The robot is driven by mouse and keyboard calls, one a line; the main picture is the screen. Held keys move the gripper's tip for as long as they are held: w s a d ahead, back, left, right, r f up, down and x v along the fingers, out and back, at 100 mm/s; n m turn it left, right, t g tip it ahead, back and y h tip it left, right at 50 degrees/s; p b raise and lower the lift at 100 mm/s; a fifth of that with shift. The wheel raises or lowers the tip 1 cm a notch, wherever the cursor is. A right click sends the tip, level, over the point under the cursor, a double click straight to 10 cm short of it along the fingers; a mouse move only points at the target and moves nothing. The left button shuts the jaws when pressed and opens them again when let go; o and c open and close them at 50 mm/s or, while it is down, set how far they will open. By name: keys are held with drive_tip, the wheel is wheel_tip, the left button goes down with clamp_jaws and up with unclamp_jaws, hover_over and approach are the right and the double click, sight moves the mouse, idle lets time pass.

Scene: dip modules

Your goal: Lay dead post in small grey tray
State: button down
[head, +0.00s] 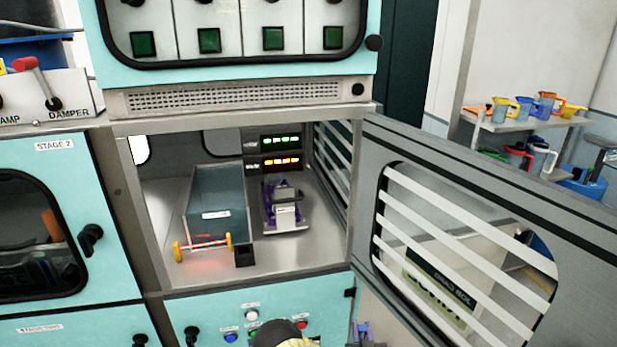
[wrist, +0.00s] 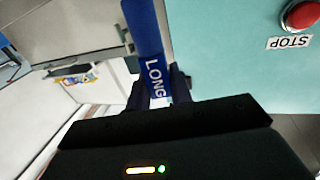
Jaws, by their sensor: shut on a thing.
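In the wrist view my gripper (wrist: 155,95) is shut on a blue post (wrist: 146,35) with white lettering reading LONG. The post runs up between the dark fingers to the top edge of the picture. I cannot tell from the frames whether it is the dead post. In the head view, a grey-blue box (head: 217,223) with a white label stands in the open chamber. I cannot tell whether any container in view is the small grey tray. The post in my gripper cannot be made out clearly in the head view.
The chamber door (head: 470,210) stands open to the right. A rod with yellow end discs (head: 203,245), a small dark block (head: 245,256) and a purple cradle (head: 285,205) are inside the chamber. The wrist view shows a red STOP button (wrist: 301,15) on a teal panel.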

drive_tip(key=s, duration=0.1)
drive_tip(key=s+r, duration=0.1)
drive_tip(key=s, duration=0.1)
drive_tip(key=s+r, duration=0.1)
drive_tip(key=shift+s+r, duration=0.1)
drive_tip(key=shift+s, duration=0.2)
drive_tip(key=shift+w+a, duration=0.1)
drive_tip(key=shift+a, duration=0.05)
